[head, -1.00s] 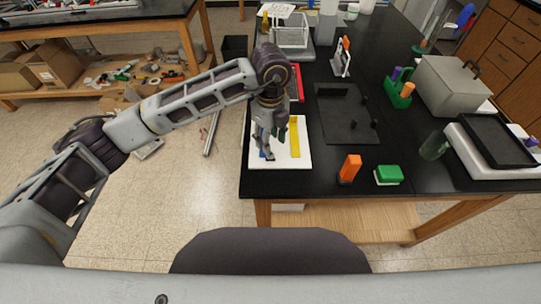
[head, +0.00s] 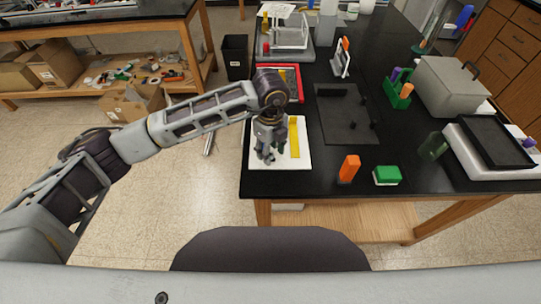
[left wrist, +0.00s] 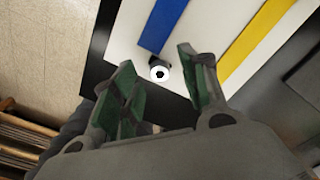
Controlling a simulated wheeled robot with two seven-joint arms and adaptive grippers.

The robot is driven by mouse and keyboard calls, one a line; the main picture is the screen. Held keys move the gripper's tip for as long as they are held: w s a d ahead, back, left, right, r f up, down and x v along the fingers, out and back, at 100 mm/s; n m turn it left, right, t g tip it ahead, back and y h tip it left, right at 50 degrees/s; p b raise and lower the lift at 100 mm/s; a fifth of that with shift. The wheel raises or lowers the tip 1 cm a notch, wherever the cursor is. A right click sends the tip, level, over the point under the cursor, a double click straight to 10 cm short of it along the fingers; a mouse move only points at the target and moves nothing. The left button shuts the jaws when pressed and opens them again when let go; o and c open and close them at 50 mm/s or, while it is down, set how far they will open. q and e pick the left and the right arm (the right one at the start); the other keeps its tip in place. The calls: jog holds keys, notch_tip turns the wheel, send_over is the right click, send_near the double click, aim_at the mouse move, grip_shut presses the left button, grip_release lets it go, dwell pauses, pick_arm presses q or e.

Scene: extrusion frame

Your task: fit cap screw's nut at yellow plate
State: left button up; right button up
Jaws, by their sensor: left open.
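The yellow plate (head: 294,137) lies on the white board (head: 302,160) and also shows at the upper right of the left wrist view (left wrist: 262,40). A blue strip (left wrist: 163,24) lies on the board to its left. A small round pale piece with a dark hexagonal centre (left wrist: 160,73) sits near the board's edge, beside the blue strip's end; I cannot tell whether it is the nut or the screw head. My left gripper (head: 268,158) is over the board, left of the yellow plate. Its fingers (left wrist: 155,58) are open, with the round piece showing between them. My right gripper is not in view.
An orange block (head: 349,168) and a green-topped block (head: 387,175) stand right of the board near the table's front edge. A dark mat (head: 345,125) and a red-rimmed tray (head: 299,84) lie behind. Black table between them is clear.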

pick_arm(q)
jog(key=shift+f, duration=1.05)
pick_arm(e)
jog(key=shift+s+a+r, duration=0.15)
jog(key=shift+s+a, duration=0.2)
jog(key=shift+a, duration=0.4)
pick_arm(q)
jog(key=shift+c, duration=0.3)
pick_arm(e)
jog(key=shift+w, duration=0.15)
pick_arm(q)
jog(key=c, duration=0.7)
jog(key=shift+c, duration=0.9)
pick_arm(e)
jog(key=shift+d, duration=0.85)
pick_arm(q)
grip_shut()
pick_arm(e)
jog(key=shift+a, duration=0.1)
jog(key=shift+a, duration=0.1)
